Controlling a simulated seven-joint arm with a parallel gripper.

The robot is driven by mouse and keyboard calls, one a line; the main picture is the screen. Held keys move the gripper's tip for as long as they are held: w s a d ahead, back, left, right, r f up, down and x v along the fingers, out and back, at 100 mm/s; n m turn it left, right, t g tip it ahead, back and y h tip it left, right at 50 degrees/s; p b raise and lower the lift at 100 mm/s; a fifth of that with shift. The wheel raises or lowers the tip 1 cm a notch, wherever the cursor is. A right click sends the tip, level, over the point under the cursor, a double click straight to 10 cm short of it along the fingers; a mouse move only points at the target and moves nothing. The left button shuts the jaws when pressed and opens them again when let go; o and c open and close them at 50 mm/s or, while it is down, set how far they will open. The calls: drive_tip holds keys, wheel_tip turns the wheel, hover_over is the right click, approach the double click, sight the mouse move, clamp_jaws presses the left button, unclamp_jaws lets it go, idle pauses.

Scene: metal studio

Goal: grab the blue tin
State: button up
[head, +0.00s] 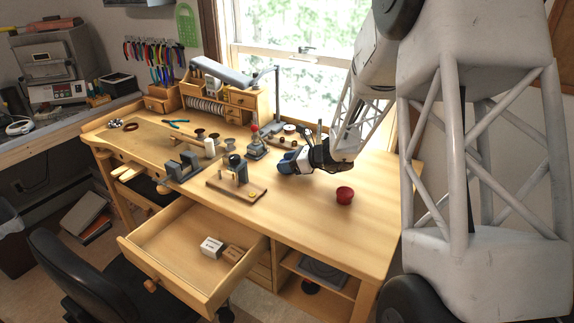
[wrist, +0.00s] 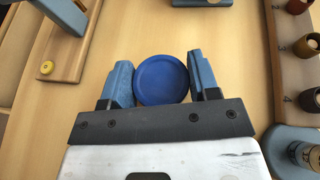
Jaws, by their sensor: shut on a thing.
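The blue tin (wrist: 162,79) is a round, flat-topped blue thing in the wrist view. It sits between the two fingers of my gripper (wrist: 161,84), which are shut on it from left and right. In the head view my gripper (head: 284,163) is low over the workbench, left of the small red bowl, and the tin is hard to tell apart from the fingers there. Whether the tin touches the bench top cannot be told.
The red bowl (head: 345,195) stands on the bench (head: 310,215). A wooden-based tool (head: 236,182) is to the left, and a rack of spools (wrist: 301,50) shows at the right in the wrist view. An open drawer (head: 185,243) juts out in front. The bench's right side is clear.

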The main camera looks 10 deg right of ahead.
drive_tip(key=shift+r, duration=0.65)
wheel_tip(320, 180, up, 2)
drive_tip(key=shift+r, duration=0.1)
drive_tip(key=s, duration=1)
drive_tip(key=s+r, duration=0.1)
drive_tip(key=s, duration=0.5)
drive_tip(key=shift+a, duration=0.25)
drive_tip(key=shift+r, duration=0.15)
